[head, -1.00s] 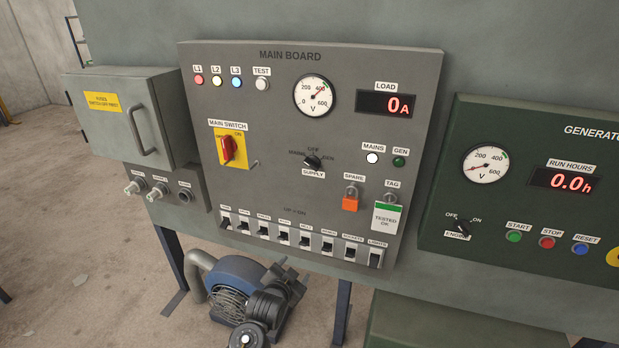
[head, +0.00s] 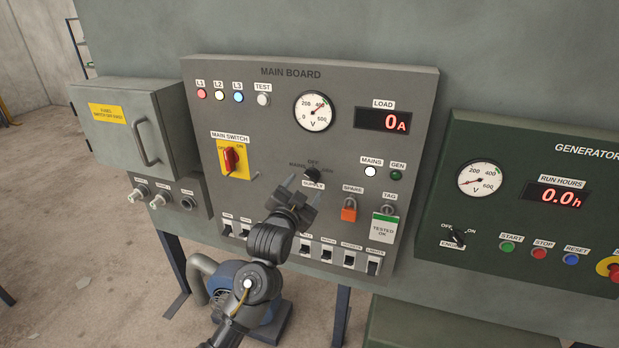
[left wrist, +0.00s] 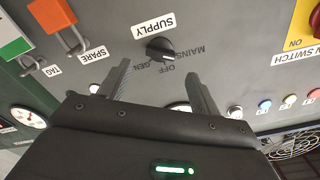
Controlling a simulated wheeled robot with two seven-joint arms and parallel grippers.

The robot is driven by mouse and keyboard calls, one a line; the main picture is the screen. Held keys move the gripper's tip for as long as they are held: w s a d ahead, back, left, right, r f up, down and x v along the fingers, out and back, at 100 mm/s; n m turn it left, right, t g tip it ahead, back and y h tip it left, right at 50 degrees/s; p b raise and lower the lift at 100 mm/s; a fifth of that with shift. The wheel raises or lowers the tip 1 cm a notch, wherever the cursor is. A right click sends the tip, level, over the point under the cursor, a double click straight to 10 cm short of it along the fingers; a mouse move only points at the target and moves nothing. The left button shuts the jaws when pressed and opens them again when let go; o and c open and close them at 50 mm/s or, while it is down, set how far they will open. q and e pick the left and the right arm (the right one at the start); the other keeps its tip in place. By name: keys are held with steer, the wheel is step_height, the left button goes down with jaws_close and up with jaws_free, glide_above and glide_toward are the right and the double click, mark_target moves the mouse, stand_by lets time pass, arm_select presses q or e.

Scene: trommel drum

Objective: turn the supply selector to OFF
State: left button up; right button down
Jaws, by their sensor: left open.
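The supply selector (head: 313,174) is a small black knob at the middle of the grey main board (head: 330,85), with MAINS, OFF and GEN marked around it and a SUPPLY label below. In the left wrist view the selector (left wrist: 160,48) shows upside down, just beyond the gap between the fingers. My left gripper (head: 299,187) is open and empty, just below and left of the selector in the head view. Its two fingers also show in the left wrist view (left wrist: 158,74), apart from the knob. My right gripper is not in view.
A red main switch (head: 230,159) on a yellow plate lies left of the selector. An orange padlock (head: 348,214) hangs to the right. A row of breakers runs below, partly hidden by my left arm. A green generator panel (head: 520,220) stands at the right.

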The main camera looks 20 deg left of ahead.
mark_target(311, 178)
arm_select(q)
steer(key=w+p, duration=0.1)
steer(key=w, duration=0.4)
steer(key=shift+w+d, duration=0.1)
steer(key=shift+d, duration=0.1)
steer(key=shift+c, duration=0.7)
steer(key=c, duration=0.8)
steer(key=shift+c, duration=0.2)
